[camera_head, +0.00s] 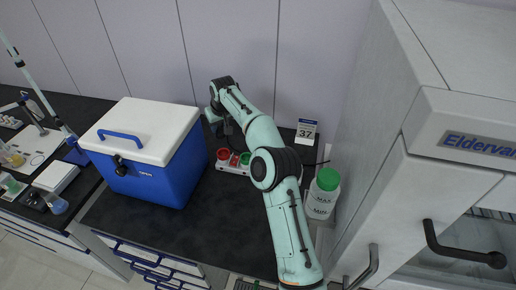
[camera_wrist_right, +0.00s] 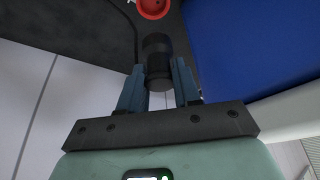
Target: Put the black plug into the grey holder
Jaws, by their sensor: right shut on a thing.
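My right gripper (camera_wrist_right: 158,82) is shut on the black plug (camera_wrist_right: 157,62), which stands out between the two fingers in the right wrist view. In the head view the right gripper (camera_head: 217,124) is over the bench, just right of the blue cooler box, and the plug is hard to make out there. A light holder block (camera_head: 232,169) with a red round part (camera_head: 223,154) and a green round part (camera_head: 245,158) lies below and to its right, partly behind my arm. I cannot make out a separate grey holder. My left gripper is not in view.
The blue cooler box (camera_head: 158,180) with a white lid stands close left of the gripper. A bottle with a green cap (camera_head: 327,180) and a card reading 37 (camera_head: 305,131) stand to the right. The dark bench top (camera_head: 225,225) is clear in front.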

